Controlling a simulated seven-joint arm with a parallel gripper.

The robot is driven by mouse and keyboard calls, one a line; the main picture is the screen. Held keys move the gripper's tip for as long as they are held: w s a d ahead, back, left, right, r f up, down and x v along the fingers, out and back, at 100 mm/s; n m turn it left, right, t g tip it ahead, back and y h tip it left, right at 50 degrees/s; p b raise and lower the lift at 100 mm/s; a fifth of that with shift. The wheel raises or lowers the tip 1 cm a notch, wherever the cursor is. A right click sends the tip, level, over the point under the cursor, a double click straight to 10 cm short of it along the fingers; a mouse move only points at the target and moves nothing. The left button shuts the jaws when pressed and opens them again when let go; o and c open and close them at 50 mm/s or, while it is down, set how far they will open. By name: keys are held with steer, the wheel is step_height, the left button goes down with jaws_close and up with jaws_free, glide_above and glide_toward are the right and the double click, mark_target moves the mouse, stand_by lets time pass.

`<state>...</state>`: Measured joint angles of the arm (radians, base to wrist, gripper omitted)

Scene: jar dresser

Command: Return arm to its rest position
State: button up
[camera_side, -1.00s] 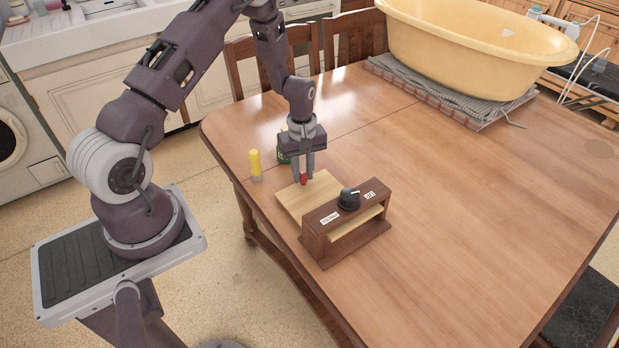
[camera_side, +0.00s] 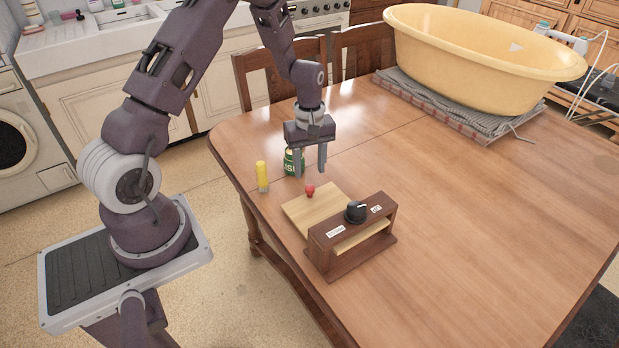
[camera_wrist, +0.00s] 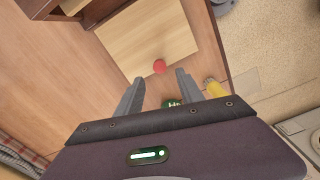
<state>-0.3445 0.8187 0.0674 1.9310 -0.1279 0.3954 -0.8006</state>
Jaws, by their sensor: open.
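My gripper (camera_side: 309,168) is open and empty, its fingers pointing down above the table near the wooden box. It also shows in the wrist view (camera_wrist: 160,90), with the fingers apart and nothing between them. A red knob (camera_side: 310,190) stands on the pale wooden panel (camera_side: 322,208) of the box, below and apart from the fingers. The knob also shows in the wrist view (camera_wrist: 159,66). The dark brown box front (camera_side: 350,243) carries a black dial (camera_side: 356,211) and two white labels.
A green jar (camera_side: 291,163) stands behind the gripper, partly hidden by it. A yellow-topped bottle (camera_side: 262,176) stands near the table's left edge. A large yellow tub (camera_side: 480,60) sits on a folded cloth at the back. The table's right side (camera_side: 500,210) is clear.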

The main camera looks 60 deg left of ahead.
steer(key=shift+r, duration=0.3)
steer(key=s+d+r+m+t, duration=0.1)
steer(key=s+d+r+m, duration=0.2)
steer(key=r, duration=0.6)
steer(key=s+d+r+m+t, duration=0.1)
steer(key=d+r+m, duration=0.3)
steer(key=r, duration=0.5)
steer(key=s+d+r+m+t, duration=0.1)
steer(key=s+d+r+m, duration=0.3)
steer(key=s, duration=0.5)
steer(key=s+d+r+m+t, duration=0.2)
steer(key=s+d+r+m, duration=0.2)
steer(key=s, duration=0.6)
steer(key=shift+r+t, duration=0.3)
steer(key=shift+r, duration=0.35)
